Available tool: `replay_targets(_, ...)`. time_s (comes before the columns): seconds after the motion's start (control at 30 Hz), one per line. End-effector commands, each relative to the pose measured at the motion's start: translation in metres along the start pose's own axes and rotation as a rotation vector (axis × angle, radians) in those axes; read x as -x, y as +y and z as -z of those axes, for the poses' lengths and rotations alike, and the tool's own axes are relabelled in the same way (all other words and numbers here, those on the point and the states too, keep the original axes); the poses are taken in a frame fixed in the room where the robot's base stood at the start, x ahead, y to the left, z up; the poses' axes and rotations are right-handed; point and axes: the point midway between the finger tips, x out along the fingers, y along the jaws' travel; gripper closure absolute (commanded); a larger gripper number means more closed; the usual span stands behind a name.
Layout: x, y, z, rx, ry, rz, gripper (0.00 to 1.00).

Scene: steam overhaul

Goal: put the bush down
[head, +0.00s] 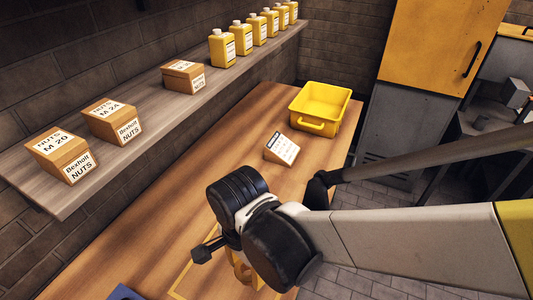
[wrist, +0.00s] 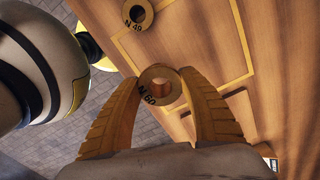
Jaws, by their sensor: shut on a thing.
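My gripper (wrist: 162,92) is shut on a bush (wrist: 147,76), a short bronze-coloured ring with a hole and dark lettering on its face. The bush sits between the two fingertips, seen over the wooden bench (wrist: 200,40). I cannot tell how far it is above the bench top. In the head view, only part of my orange gripper (head: 241,270) shows behind my arm, and the held bush is hidden there.
A yellow bin (head: 320,104) and a small carton with a label (head: 281,149) stand farther along the bench. A shelf (head: 150,152) at the left carries nut boxes and several yellow bottles. A blue thing (head: 124,292) shows at the bottom edge.

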Motion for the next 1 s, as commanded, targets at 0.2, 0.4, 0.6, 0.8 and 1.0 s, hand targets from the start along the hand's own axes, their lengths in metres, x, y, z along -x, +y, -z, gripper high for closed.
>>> replay_targets(0.2, -0.013, -0.013, -0.014, -0.05, 0.0, 0.0, 0.92)
replay_targets(0.4, -0.044, -0.061, -0.016, -0.05, 0.0, 0.001, 0.92)
replay_targets(0.6, -0.066, -0.1, -0.018, -0.05, 0.0, 0.0, 0.92)
replay_targets(0.8, -0.073, -0.112, -0.019, -0.05, 0.0, 0.0, 0.92)
replay_targets(1.0, -0.102, -0.112, -0.019, -0.05, 0.0, 0.0, 0.92)
